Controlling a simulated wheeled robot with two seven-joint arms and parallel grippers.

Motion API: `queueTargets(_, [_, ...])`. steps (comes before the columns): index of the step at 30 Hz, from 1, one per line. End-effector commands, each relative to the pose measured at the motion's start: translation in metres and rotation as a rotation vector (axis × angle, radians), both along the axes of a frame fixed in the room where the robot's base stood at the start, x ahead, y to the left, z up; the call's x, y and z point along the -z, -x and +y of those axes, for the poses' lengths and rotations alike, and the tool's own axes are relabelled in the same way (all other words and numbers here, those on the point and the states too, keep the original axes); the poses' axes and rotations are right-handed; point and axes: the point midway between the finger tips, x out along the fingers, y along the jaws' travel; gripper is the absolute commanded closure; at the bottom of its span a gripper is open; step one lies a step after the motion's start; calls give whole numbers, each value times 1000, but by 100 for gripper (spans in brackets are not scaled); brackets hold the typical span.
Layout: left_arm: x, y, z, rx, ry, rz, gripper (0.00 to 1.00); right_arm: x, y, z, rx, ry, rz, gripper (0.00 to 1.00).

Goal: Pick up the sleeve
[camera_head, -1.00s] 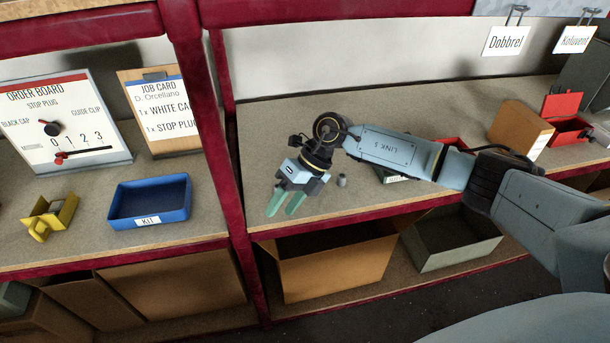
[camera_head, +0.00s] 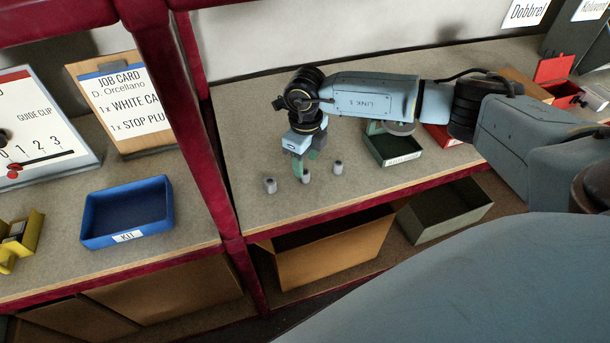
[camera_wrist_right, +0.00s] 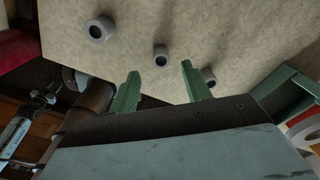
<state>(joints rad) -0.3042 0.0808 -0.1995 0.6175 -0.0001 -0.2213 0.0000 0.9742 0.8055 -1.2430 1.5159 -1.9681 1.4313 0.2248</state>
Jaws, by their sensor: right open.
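Three small grey sleeves stand on the shelf: a left one (camera_head: 270,185), a middle one (camera_head: 305,177) and a right one (camera_head: 338,168). In the right wrist view they appear as short ring-topped cylinders with dark holes (camera_wrist_right: 100,29), (camera_wrist_right: 161,56), (camera_wrist_right: 209,76). My right gripper (camera_head: 302,164) points down at the middle sleeve. Its green fingers are open and empty (camera_wrist_right: 160,69). The middle sleeve shows between and just beyond the fingertips; whether they touch it I cannot tell. My left gripper is out of view.
A dark green bin (camera_head: 395,155) and a red bin (camera_head: 440,136) stand right of the sleeves, partly behind my arm. A red upright post (camera_head: 205,140) separates this bay from the blue kit tray (camera_head: 128,212). The shelf's front edge (camera_head: 350,201) is close.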

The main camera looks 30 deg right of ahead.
Motion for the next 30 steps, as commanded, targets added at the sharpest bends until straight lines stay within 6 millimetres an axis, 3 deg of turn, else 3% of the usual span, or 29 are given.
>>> queueTargets(3, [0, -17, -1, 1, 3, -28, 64, 18, -1, 0, 0, 1, 4, 52])
queueTargets(9, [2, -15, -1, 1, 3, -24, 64, 44, -3, -1, 1, -1, 3, 52])
queueTargets(18, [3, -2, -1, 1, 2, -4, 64, 48, -3, -1, 0, 0, 1, 53])
queueTargets(28, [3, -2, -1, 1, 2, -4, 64, 48, -3, -1, 0, -1, 0, 96])
queueTargets(30, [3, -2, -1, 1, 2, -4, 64, 48, -3, -1, 0, -1, 0, 99])
